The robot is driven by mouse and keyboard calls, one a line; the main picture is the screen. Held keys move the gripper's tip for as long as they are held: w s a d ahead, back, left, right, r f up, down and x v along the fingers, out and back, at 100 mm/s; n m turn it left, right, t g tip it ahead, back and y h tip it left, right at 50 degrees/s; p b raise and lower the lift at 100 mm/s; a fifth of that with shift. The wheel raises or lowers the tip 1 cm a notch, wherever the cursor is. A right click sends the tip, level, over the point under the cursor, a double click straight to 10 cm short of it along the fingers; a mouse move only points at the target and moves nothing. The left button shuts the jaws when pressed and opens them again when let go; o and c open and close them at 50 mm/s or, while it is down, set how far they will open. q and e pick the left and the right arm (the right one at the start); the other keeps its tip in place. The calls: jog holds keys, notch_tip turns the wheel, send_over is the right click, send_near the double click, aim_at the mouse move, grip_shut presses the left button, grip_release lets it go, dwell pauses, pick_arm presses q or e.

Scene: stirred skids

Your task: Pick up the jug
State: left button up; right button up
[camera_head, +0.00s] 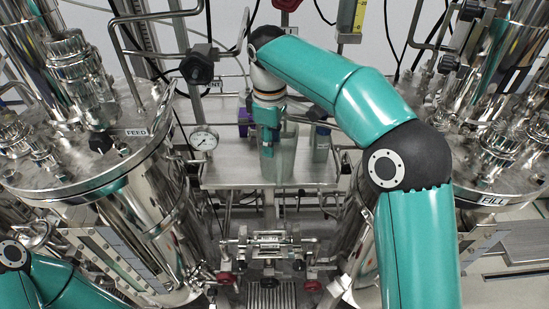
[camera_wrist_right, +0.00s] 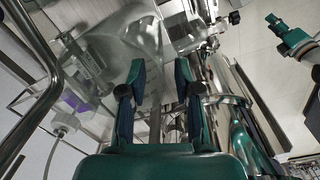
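The jug (camera_head: 284,158) is a translucent grey vessel standing on the steel shelf in the middle of the head view. My right gripper (camera_head: 269,140) points down at its upper left part and hides some of it. In the right wrist view, the two fingers of my right gripper (camera_wrist_right: 160,72) are spread apart. The pale translucent body of the jug (camera_wrist_right: 135,42) shows beyond them. I cannot tell whether a finger touches it. My left arm shows at the lower left of the head view, but its gripper is outside the picture.
The steel shelf (camera_head: 220,176) carries a smaller grey cylinder (camera_head: 321,143) right of the jug. Large steel tanks stand left (camera_head: 145,215) and right (camera_head: 359,235). A clamp fitting with red knobs (camera_head: 268,245) is below the shelf.

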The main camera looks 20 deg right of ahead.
jog(key=f, duration=0.5)
jog(key=shift+w, duration=0.2)
jog(key=shift+c, duration=0.2)
grip_shut()
